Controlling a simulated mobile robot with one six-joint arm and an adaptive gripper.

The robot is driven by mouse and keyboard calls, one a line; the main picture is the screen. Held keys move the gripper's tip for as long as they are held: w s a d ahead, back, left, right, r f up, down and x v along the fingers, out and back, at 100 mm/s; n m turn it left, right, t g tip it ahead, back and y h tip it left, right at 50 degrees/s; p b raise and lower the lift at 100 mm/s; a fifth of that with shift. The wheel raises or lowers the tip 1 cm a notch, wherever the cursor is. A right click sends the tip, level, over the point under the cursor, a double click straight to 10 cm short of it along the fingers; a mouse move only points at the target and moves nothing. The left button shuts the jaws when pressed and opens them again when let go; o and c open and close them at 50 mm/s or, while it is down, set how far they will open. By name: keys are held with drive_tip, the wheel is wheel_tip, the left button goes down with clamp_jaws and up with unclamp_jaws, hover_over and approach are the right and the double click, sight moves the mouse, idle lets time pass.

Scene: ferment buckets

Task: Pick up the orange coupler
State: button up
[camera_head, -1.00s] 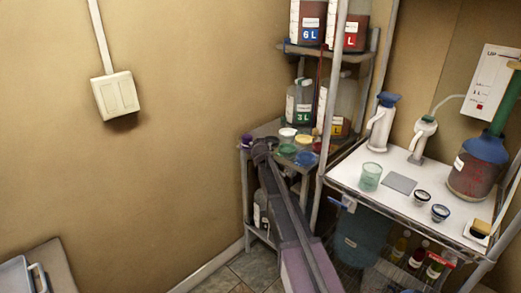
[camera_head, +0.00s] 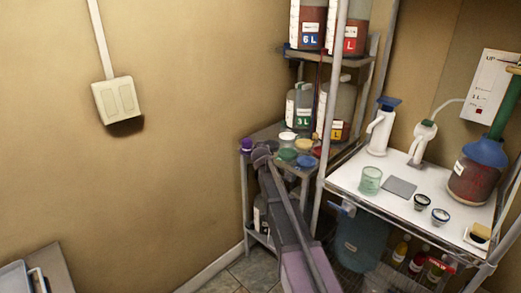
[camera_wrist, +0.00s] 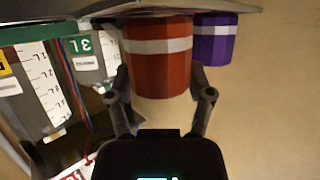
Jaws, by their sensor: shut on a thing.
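The orange coupler (camera_wrist: 160,62), a ribbed cylinder with a white band, sits between the two fingers of my gripper (camera_wrist: 160,88) in the wrist view. The fingers press on its sides, so my gripper is shut on it. The wrist view is upside down, and the coupler's far end meets the shelf's edge at the top; I cannot tell whether it is clear of the shelf. In the head view my gripper (camera_head: 262,154) is at the corner shelf's front left and hides the orange coupler.
A purple coupler (camera_wrist: 215,40) stands close beside the orange one; it also shows in the head view (camera_head: 246,145). White (camera_head: 288,136), yellow (camera_head: 304,145), green (camera_head: 287,155) and blue (camera_head: 305,161) pieces crowd the corner shelf (camera_head: 265,132). Jugs (camera_head: 299,108) stand behind.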

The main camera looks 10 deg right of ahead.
drive_tip(key=shift+r+p, duration=1.55)
drive_tip(key=shift+r, duration=0.15)
drive_tip(key=s+d, duration=0.1)
drive_tip(key=s, duration=0.6)
drive_tip(key=s+d+r+p, duration=0.1)
drive_tip(key=s+d, duration=0.1)
drive_tip(key=s, duration=0.6)
drive_tip(key=shift+s+d+r, duration=0.15)
drive_tip(key=shift+s+d, duration=0.1)
drive_tip(key=shift+s, duration=0.05)
